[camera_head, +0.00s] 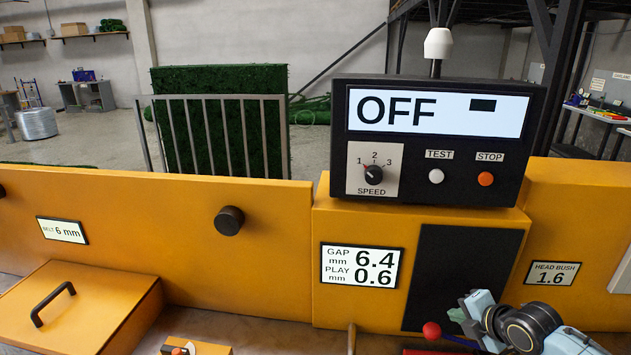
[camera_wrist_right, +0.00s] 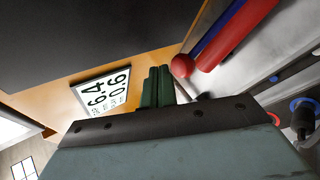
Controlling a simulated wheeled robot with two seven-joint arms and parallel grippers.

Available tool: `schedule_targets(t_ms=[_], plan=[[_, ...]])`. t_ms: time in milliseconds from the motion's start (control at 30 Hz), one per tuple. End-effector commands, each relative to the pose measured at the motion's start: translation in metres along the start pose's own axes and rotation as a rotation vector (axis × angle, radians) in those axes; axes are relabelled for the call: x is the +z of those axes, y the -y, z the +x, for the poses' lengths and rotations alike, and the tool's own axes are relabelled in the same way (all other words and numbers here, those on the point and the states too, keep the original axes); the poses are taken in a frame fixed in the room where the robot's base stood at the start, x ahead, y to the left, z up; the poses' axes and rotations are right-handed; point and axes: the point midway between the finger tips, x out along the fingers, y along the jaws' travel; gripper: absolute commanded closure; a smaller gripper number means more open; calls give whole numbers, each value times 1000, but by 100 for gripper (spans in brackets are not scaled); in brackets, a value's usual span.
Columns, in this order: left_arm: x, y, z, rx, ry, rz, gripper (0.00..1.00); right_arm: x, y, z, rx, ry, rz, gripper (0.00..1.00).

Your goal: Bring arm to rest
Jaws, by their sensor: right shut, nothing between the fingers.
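My right gripper (camera_head: 457,315) is at the lower right of the head view, in front of the black panel (camera_head: 463,275) on the yellow machine. In the right wrist view its two green fingers (camera_wrist_right: 157,86) are together, with nothing between them. A lever with a red ball knob (camera_head: 432,330) is just left of the gripper; the red knob also shows in the right wrist view (camera_wrist_right: 181,66), apart from the fingers. My left gripper is not in view.
The control box (camera_head: 437,140) reads OFF, with a speed dial (camera_head: 374,175), a TEST button and an orange STOP button (camera_head: 485,179). The gap and play display (camera_head: 361,266) reads 6.4 and 0.6. A yellow cover with a black handle (camera_head: 53,304) is at the left.

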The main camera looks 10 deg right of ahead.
Motion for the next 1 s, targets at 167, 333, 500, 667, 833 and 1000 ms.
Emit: schedule_targets(t_ms=[167, 333, 500, 667, 833, 1000], plan=[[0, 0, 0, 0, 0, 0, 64, -109, 40, -8, -118, -100, 297, 100], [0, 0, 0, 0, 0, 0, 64, -194, 76, -48, -265, -79, 713, 100], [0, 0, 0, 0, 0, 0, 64, -232, 102, -94, -369, 41, 1095, 100], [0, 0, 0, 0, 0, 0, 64, -245, 118, -128, -419, 159, 1348, 100], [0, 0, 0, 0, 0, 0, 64, -252, 132, -159, -452, 286, 1568, 100], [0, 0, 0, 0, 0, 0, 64, -255, 146, -189, -466, 423, 1767, 100]])
